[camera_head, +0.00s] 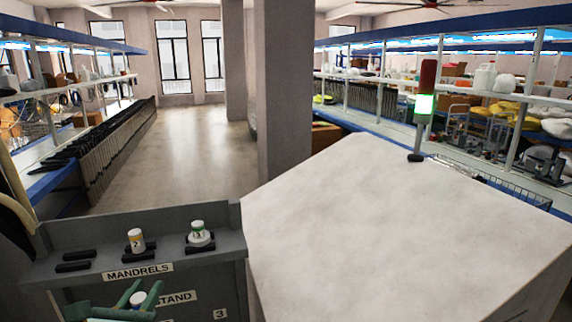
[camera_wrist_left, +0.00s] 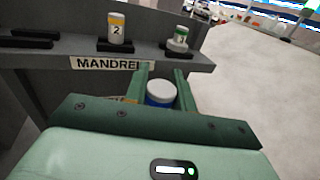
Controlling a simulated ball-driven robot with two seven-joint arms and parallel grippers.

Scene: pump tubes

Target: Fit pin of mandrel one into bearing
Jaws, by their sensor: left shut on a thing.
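My left gripper (camera_head: 142,290) is at the lower left of the head view, in front of the dark shelf. Its green fingers are shut on a mandrel with a white top (camera_head: 138,298) and a blue band. In the left wrist view the mandrel's white top (camera_wrist_left: 161,88) shows upright between the fingers. Its lower part and pin are hidden. No number can be read on it. I cannot make out the bearing in either view. My right gripper is not in view.
The dark grey shelf (camera_head: 60,247) is labelled MANDRELS. It carries a yellow-banded mandrel two (camera_head: 136,241) and a green-banded mandrel three (camera_head: 198,232) in black holders. A STAND label shows below. A large white surface (camera_head: 400,215) with a signal lamp (camera_head: 424,105) lies right.

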